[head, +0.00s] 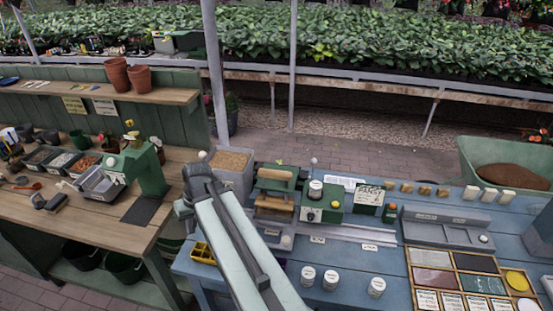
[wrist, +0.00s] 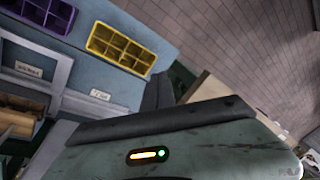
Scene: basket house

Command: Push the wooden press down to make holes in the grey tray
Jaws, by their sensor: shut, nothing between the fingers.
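The wooden press (head: 275,181) stands at the left end of the blue bench, with a pale wooden bar across its green frame. I cannot clearly make out a grey tray under it. My gripper (head: 196,172) is shut and empty, to the left of the press and apart from it, with my arm running up from the bottom of the head view. In the wrist view my dark fingers (wrist: 159,91) point toward the blue bench top. Wooden and green parts, perhaps of the press, show at that view's lower left edge (wrist: 15,123).
A grey bin of brown material (head: 232,161) stands close behind my gripper. A yellow cell tray (head: 203,253) lies at the bench's left; it also shows in the wrist view (wrist: 122,47) beside a purple one (wrist: 42,15). A green-and-white device (head: 322,202) stands right of the press.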

